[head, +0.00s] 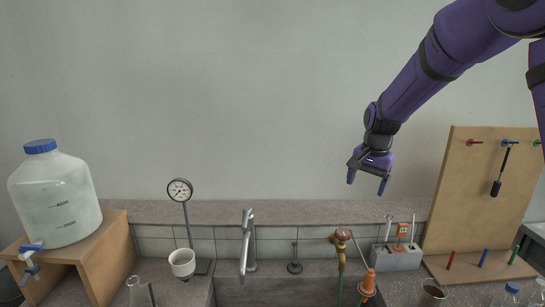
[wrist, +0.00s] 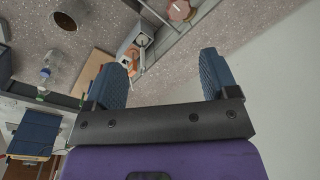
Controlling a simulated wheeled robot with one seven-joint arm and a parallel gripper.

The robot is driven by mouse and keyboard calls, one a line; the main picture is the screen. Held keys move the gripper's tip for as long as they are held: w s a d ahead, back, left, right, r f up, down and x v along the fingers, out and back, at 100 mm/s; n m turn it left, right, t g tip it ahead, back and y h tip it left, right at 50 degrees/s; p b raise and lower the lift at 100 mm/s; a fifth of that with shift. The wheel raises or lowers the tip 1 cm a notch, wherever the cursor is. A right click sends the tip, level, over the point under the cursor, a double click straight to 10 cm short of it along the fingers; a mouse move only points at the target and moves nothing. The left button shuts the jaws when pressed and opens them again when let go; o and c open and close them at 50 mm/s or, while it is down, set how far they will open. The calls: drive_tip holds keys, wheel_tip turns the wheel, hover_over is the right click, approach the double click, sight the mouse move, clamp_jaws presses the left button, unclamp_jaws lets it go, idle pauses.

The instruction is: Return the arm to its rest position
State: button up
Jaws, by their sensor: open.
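My purple arm reaches in from the upper right of the head view. My gripper (head: 367,185) hangs in the air in front of the wall, above the back ledge of the bench. Its two blue fingers are apart, with nothing between them. In the wrist view, my gripper (wrist: 163,78) also shows both blue fingers spread wide and empty. It touches nothing that I can see.
A wooden pegboard (head: 470,190) with a hanging tool stands at the right. A large jug (head: 55,205) sits on a wooden stand at the left. A tap (head: 247,240), a gauge (head: 180,190) and a grey block (head: 397,258) line the back. The wall area left of my gripper is clear.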

drive_tip(key=s+d+r+n+t, duration=0.1)
drive_tip(key=s+d+r+n, duration=0.1)
drive_tip(key=s+r, duration=0.55)
drive_tip(key=s+d+r+n+t, duration=0.15)
drive_tip(key=s+r, duration=0.35)
drive_tip(key=s, duration=0.6)
drive_tip(key=s+d+n+t, duration=0.1)
drive_tip(key=s+n, duration=0.3)
drive_tip(key=s, duration=1.3)
drive_tip(key=shift+t+h, duration=0.35)
drive_tip(key=shift+h, duration=0.05)
